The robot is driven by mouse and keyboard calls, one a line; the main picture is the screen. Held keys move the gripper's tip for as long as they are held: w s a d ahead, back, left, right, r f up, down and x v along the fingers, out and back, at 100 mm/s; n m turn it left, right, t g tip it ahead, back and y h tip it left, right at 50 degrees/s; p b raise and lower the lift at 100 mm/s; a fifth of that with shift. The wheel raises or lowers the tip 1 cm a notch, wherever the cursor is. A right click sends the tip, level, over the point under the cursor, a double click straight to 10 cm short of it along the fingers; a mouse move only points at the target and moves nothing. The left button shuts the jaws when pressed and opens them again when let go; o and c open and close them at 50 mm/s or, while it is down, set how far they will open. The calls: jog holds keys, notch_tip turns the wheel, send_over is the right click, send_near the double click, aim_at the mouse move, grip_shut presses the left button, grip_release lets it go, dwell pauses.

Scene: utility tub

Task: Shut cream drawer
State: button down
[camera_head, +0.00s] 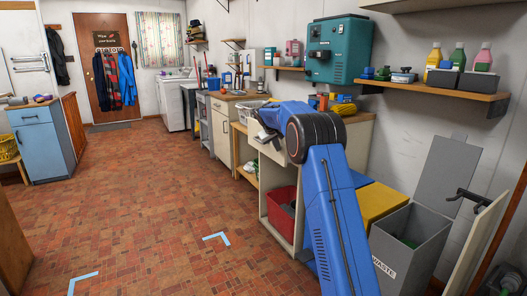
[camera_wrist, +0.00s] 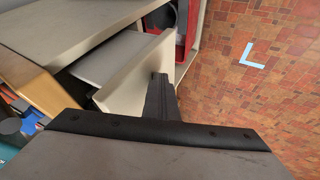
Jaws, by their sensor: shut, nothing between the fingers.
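The cream drawer stands open. In the wrist view its cream front panel (camera_wrist: 134,76) is out from the cabinet, with the grey drawer interior (camera_wrist: 105,60) showing behind it. In the head view part of the drawer (camera_head: 268,157) shows beside my blue arm, which hides the rest. My gripper (camera_wrist: 161,82) is shut and empty, at the outer face of the drawer front. I cannot tell whether its tips touch the panel. In the head view my gripper (camera_head: 264,136) shows at the drawer, left of my dark wrist joint.
Below the drawer, a red bin (camera_head: 281,212) sits in the cream cabinet's open compartment. A wooden top (camera_wrist: 36,94) with small items lies above the drawer. A grey waste bin (camera_head: 405,250) with its lid up stands at right.

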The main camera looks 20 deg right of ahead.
jog(key=d, duration=0.4)
jog(key=w+d, duration=0.1)
jog(key=d, duration=0.1)
jog(key=shift+d, duration=0.8)
jog(key=shift+d+r, duration=0.1)
